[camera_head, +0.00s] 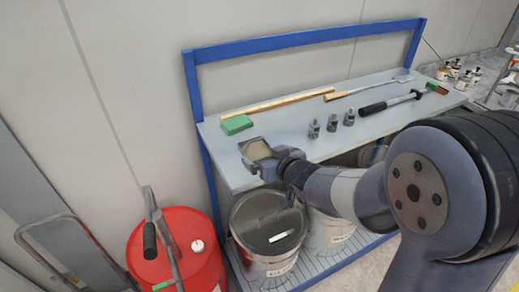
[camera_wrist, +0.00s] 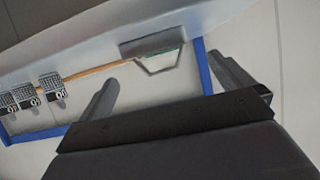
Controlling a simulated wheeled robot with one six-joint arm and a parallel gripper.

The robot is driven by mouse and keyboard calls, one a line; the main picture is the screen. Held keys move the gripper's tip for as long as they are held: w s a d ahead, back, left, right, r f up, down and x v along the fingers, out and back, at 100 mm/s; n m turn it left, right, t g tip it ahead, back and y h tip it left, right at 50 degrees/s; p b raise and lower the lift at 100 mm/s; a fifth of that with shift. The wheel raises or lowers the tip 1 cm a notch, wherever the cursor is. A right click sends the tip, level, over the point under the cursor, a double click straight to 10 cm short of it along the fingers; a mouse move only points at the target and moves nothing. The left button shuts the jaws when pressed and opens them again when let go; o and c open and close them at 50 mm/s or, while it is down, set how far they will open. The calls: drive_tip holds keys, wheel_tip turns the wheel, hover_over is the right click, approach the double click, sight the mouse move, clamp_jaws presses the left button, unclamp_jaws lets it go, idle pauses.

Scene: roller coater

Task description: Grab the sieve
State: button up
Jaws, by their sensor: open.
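In the wrist view my two gripper fingers (camera_wrist: 161,74) are spread wide. Nothing is held between the fingers. I cannot tell whether a finger touches the sieve.
A blue rail (camera_head: 300,40) rises behind. Lidded buckets (camera_head: 268,222) stand below; a red drum (camera_head: 190,240) stands at left.

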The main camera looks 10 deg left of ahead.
sight(257, 153)
drive_tip(key=shift+p+x, duration=0.4)
drive_tip(key=shift+x, duration=3.55)
drive_tip(key=shift+d, duration=0.15)
drive_tip(key=c, duration=1)
